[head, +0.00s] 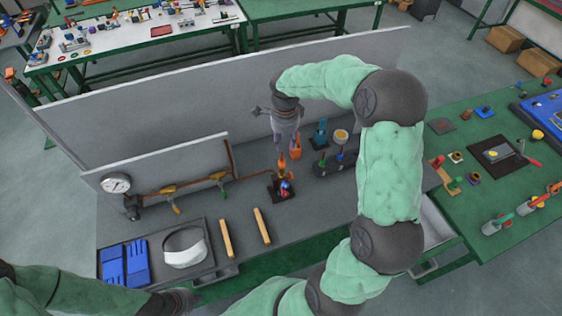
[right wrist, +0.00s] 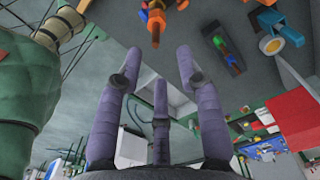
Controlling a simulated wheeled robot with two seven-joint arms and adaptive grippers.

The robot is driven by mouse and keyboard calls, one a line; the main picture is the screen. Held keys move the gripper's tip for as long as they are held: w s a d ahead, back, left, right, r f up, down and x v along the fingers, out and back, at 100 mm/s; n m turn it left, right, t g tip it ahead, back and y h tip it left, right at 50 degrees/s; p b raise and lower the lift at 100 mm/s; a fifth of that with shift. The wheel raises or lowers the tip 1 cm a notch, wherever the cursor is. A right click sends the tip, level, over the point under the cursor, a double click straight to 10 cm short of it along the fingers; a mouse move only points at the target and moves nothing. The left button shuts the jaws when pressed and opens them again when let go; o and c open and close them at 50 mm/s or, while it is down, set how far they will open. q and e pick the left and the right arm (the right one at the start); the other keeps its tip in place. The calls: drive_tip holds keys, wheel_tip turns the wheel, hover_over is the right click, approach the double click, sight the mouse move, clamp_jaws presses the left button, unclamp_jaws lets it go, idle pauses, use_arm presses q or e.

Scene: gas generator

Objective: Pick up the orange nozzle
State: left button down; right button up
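An orange upright piece (head: 296,148), which may be the nozzle, stands on the grey bench behind another orange-tipped fixture (head: 283,168). The fixture has red and blue parts on a dark base. I cannot tell for sure which is the nozzle. In the right wrist view an orange part (right wrist: 155,22) shows at the top, beyond the fingertips, and a second orange part (right wrist: 267,3) is cut off at the top edge. My right gripper (head: 284,143) points down above them; its purple fingers (right wrist: 158,68) are spread and empty. My left gripper (head: 181,298) is at the bottom edge, mostly hidden.
A blue piece (head: 320,130), a round yellow-topped part (head: 341,136) and a valve block (head: 322,165) stand close on the right. A pressure gauge (head: 116,184) with piping is left. A tray (head: 206,265) holds blue gloves (head: 124,264). A grey wall backs the bench.

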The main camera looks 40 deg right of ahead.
sight(282, 160)
drive_tip(key=shift+w+f, duration=0.2)
drive_tip(key=shift+f, duration=0.1)
drive_tip(key=shift+a+f, duration=0.1)
drive_tip(key=shift+f, duration=0.2)
drive_tip(key=shift+a+f+p, duration=0.15)
drive_tip(key=shift+f+p, duration=0.1)
drive_tip(key=shift+f, duration=0.9)
drive_tip(key=shift+a+f+p, duration=0.1)
drive_tip(key=shift+f+p, duration=0.15)
drive_tip(key=shift+f, duration=0.85)
clamp_jaws()
